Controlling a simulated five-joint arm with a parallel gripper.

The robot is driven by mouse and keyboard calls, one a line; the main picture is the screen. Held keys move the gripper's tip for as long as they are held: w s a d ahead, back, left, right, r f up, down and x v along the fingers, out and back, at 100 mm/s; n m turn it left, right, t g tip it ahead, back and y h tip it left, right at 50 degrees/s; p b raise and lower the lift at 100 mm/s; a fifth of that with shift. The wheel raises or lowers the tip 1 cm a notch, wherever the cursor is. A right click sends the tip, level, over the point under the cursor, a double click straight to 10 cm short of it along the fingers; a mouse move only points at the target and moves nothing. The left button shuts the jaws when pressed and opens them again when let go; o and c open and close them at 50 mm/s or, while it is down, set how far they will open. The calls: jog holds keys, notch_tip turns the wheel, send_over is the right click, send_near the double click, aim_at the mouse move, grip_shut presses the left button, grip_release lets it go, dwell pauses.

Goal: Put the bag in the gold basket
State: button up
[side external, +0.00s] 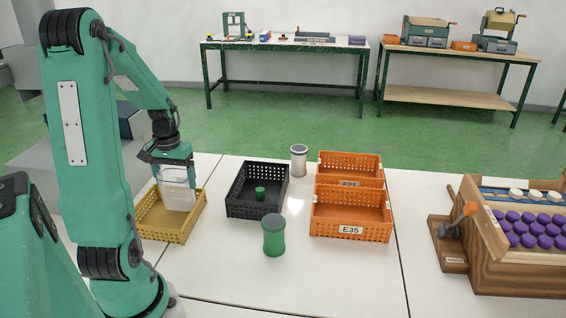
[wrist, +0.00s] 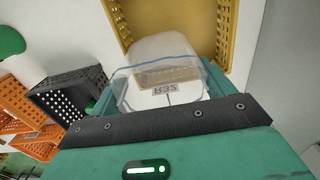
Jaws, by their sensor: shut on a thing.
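My gripper (side external: 174,168) is shut on a clear plastic bag (side external: 178,192). The bag hangs from the jaws over the gold basket (side external: 163,234), near its right side in the side view. I cannot tell whether the bag touches the basket floor. In the wrist view the bag (wrist: 155,62) shows a blue seal line and a label, and the gold basket (wrist: 219,48) lies behind it. The basket's far left part is partly hidden by my arm in the side view.
A black basket (side external: 237,212) holding a small green item (side external: 260,193) stands right of the gold one. Two orange baskets (side external: 351,238) are farther right. A green jar (side external: 274,240) and a grey-white cylinder (side external: 299,160) stand on the table. A wooden rack of purple pieces (side external: 500,262) is at far right.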

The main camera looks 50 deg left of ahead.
jog(key=shift+f, duration=1.45)
jog(key=shift+f, duration=0.1)
jog(key=o, duration=0.9)
notch_tip(320, 180, up, 12)
jog(key=shift+r, duration=0.15)
jog(key=shift+w+d, duration=0.1)
